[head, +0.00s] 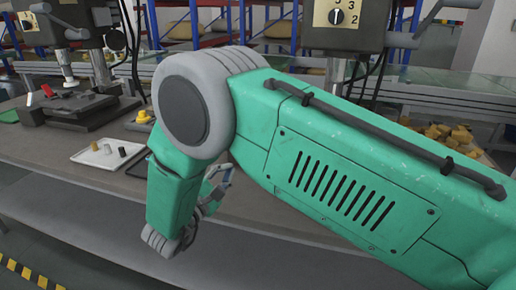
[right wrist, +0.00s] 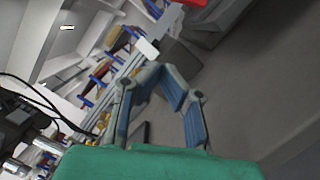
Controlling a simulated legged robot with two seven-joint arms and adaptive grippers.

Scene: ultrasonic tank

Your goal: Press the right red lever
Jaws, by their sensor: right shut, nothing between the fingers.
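One red lever (head: 47,91) shows in the head view, on the dark base of the left machine at the far left. I cannot tell whether it is the right one; no other red lever is visible, and my right arm hides much of the bench. My right gripper (head: 220,183) hangs low at the bench's front edge, well to the right of that lever and partly hidden behind my forearm. In the right wrist view my right gripper (right wrist: 163,76) is shut and empty, its blue-grey fingers closing together at the tips. My left gripper is not in view.
A white tray (head: 88,157) with small cylinders lies on the bench near the left machine (head: 75,108). A second machine head (head: 335,25) with a yellow dial stands behind my right arm. Yellow blocks (head: 450,135) lie at the right. Blue shelving stands behind.

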